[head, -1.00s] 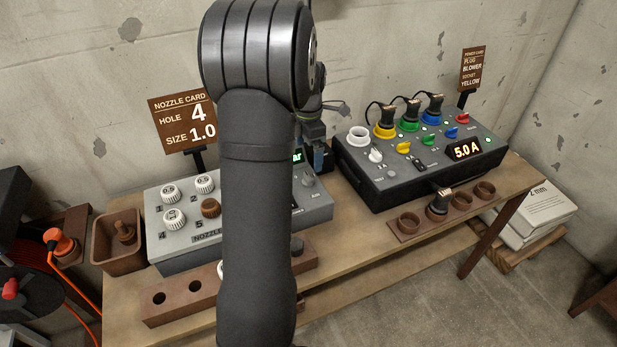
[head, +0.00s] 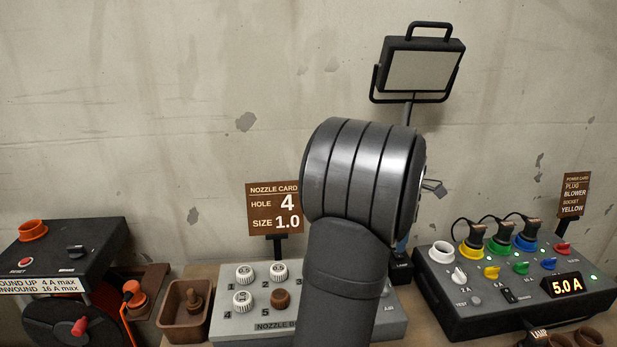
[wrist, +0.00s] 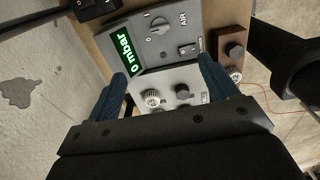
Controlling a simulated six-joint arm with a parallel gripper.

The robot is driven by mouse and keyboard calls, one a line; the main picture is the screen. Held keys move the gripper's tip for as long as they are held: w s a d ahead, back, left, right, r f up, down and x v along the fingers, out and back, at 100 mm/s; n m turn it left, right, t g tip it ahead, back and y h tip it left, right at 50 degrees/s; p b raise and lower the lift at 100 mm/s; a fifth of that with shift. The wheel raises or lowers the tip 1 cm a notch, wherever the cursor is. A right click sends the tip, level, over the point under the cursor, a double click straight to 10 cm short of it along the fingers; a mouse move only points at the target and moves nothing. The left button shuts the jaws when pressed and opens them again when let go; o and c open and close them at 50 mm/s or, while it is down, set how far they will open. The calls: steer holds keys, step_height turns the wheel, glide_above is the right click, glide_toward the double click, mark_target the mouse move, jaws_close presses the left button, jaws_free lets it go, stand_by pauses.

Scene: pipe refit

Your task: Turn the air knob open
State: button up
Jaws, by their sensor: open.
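The air knob (wrist: 159,26) is a round dark grey knob on the light grey panel (wrist: 180,50), beside the word AIR, in the wrist view. The green display (wrist: 124,48) beside it reads 0 mbar. My gripper (wrist: 163,72) is open, its two blue fingers apart and nothing between them. The knob shows beyond the fingertips, apart from them. In the head view my arm covers most of the air part of the panel and most of the gripper.
White ribbed nozzles (head: 243,301) stand on the nozzle block at left. The power box (head: 450,310) with coloured plugs stands at right. A lamp (head: 420,72) rises behind my arm.

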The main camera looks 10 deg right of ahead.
steer(key=c, duration=0.7)
steer(key=shift+m, duration=0.6)
steer(key=shift+c, duration=0.9)
step_height(320, 180, down, 18)
steer(key=m, duration=1.6)
steer(key=shift+a+m, duration=0.1)
steer(key=shift+m, duration=0.3)
jaws_close()
